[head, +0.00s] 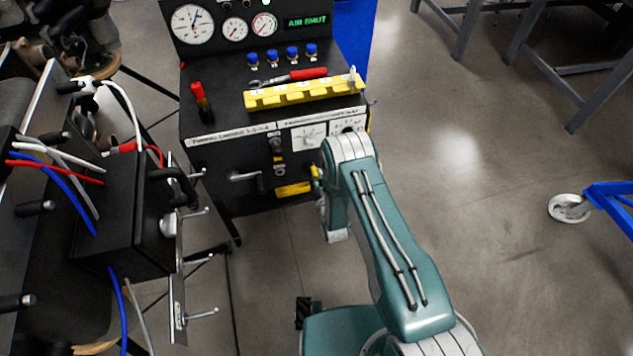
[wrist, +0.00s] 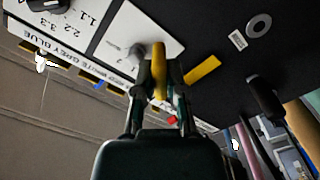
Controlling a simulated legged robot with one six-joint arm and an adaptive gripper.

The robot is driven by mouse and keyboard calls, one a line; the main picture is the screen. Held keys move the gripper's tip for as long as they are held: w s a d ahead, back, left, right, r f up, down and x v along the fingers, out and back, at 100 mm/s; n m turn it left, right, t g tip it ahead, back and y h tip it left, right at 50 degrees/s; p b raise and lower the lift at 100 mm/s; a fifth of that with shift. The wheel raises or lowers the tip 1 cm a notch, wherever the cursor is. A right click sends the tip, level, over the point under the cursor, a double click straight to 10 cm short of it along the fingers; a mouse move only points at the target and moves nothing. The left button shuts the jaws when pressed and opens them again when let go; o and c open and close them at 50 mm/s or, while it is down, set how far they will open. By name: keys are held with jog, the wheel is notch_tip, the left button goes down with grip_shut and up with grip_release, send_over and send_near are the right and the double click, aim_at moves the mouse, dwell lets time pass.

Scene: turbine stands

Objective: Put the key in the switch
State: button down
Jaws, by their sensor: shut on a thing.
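My gripper (wrist: 158,85) is shut on a yellow key (wrist: 159,58), which stands up between the fingertips in the wrist view. Ahead of it is the front of the black console, with a white plate (wrist: 118,36) that carries a small grey switch (wrist: 137,51). The key's top overlaps the plate's edge in this view; I cannot tell whether it touches. In the head view the plate (head: 309,136) is on the upper front of the console (head: 225,153). There my gripper is mostly hidden behind my arm, with a bit of yellow showing beside it.
A second white plate with a black knob (wrist: 45,4) is beside the first. A flat yellow piece (wrist: 203,70) is on the console front. A yellow rack (head: 305,94) and a red-handled tool (head: 308,74) lie on top. A black box with cables (head: 125,215) stands left. The floor right is open.

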aim_at(316, 169)
notch_tip(316, 169, up, 6)
jog(key=s+n, duration=0.2)
jog(key=n, duration=0.3)
jog(key=shift+d+f+x, duration=0.15)
jog(key=shift+x, duration=0.95)
jog(key=shift+d+f+x, duration=0.1)
jog(key=shift+d+x, duration=0.05)
jog(key=shift+x, duration=0.95)
jog(key=shift+w, duration=0.1)
jog(key=shift+x, duration=1.15)
jog(key=shift+w+r, duration=0.15)
jog(key=shift+w, duration=0.1)
jog(key=c, duration=0.6)
grip_release()
jog(key=shift+c, duration=0.2)
